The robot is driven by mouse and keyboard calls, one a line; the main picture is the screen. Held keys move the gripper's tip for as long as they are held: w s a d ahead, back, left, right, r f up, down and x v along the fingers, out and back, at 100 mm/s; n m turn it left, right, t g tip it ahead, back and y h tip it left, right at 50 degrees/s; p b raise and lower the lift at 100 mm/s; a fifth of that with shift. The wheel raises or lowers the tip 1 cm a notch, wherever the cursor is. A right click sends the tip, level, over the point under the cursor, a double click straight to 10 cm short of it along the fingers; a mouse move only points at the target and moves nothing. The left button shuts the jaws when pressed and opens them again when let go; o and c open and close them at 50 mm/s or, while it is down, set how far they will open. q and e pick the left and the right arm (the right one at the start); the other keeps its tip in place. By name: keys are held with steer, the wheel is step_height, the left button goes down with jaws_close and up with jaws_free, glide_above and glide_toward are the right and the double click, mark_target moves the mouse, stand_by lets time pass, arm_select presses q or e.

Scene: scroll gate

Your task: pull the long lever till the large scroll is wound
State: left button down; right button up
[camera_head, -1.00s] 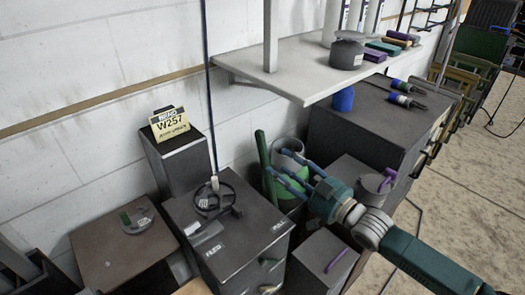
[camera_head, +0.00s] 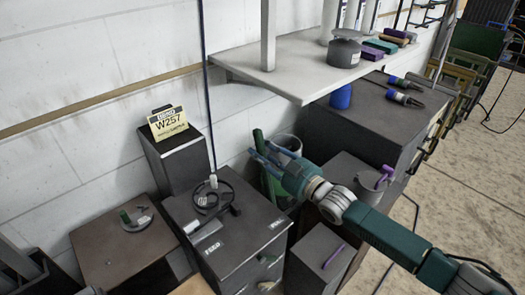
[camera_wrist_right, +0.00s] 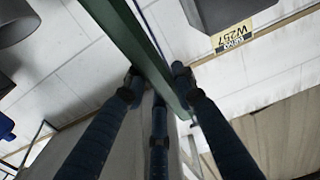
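A long green lever (camera_head: 260,146) stands upright between the dark cabinet and the wall. In the right wrist view the green bar (camera_wrist_right: 130,40) runs diagonally between my fingers. My right gripper (camera_head: 264,158) is at the lever from the right; its blue fingers (camera_wrist_right: 157,82) reach to both sides of the bar and look straight and open. I cannot tell whether they touch it. I cannot make out which thing is the large scroll. My left gripper is not in view.
A dark cabinet (camera_head: 243,245) marked FEED and PULL carries a black ring (camera_head: 213,196) with a cord above it. A yellow W257 sign (camera_head: 168,122) stands on a dark box. A white shelf (camera_head: 300,72) overhangs behind my gripper. A grey bucket (camera_head: 287,143) stands behind the lever.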

jaws_close()
steer(key=shift+s+d+f, duration=0.2)
steer(key=shift+s+d, duration=0.05)
steer(key=shift+s, duration=0.05)
steer(key=s+d+t+y+b, duration=0.2)
steer(key=s+d+b, duration=0.4)
steer(key=shift+s+d+r+t+y, duration=0.3)
steer(key=shift+s+d+t+y, duration=0.05)
steer(key=shift+s+t+y, duration=0.05)
